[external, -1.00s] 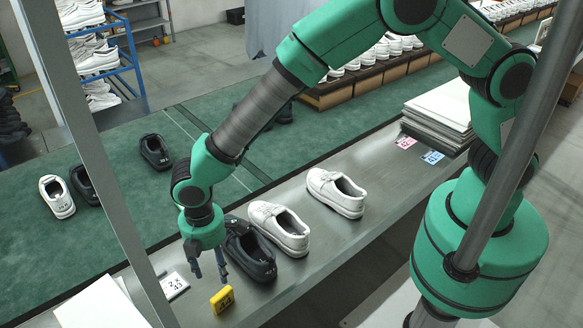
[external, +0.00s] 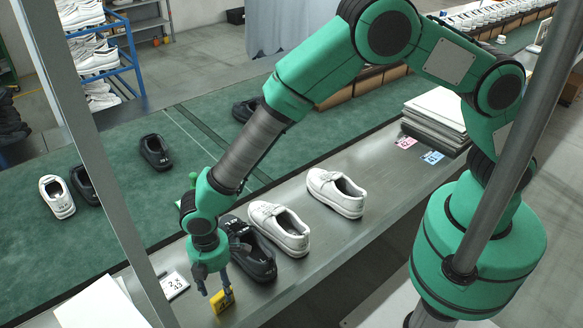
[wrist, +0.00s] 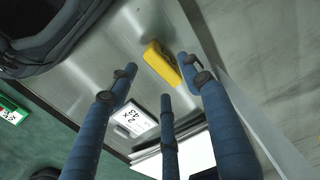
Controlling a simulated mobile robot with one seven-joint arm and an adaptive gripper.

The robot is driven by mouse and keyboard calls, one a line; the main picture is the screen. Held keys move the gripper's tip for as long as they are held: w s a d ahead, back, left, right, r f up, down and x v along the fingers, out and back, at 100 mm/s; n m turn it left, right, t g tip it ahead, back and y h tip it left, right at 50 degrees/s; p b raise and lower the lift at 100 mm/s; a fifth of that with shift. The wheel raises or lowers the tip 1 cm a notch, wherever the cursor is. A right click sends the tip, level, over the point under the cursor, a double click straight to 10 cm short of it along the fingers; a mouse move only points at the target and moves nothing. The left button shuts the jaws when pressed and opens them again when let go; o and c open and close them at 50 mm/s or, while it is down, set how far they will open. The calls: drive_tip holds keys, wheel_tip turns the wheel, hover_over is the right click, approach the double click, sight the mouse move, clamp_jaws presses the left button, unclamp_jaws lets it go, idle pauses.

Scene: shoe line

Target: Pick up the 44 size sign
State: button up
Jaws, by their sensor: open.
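The yellow 44 size sign (external: 222,302) stands on the grey metal bench near its front edge, left of the dark shoe. Its number is partly hidden in the external view. It also shows in the wrist view (wrist: 160,60) as a yellow block, its number not readable there. My gripper (external: 216,289) is open and points down, low over the sign, with its fingertips close around it in the external view. In the wrist view my blue fingers (wrist: 158,78) are spread and the sign lies just beyond their tips. I cannot tell whether they touch it.
A dark shoe (external: 249,250) stands close beside my gripper, with white shoes (external: 279,228) further right. A white 43 card (external: 174,285) lies to the left, near a white sheet (external: 99,304). Pink (external: 405,142) and blue (external: 432,157) cards lie at the far right.

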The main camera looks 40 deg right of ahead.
sight(219, 292)
drive_tip(key=shift+f+b, duration=0.55)
drive_tip(key=shift+f, duration=2.05)
clamp_jaws()
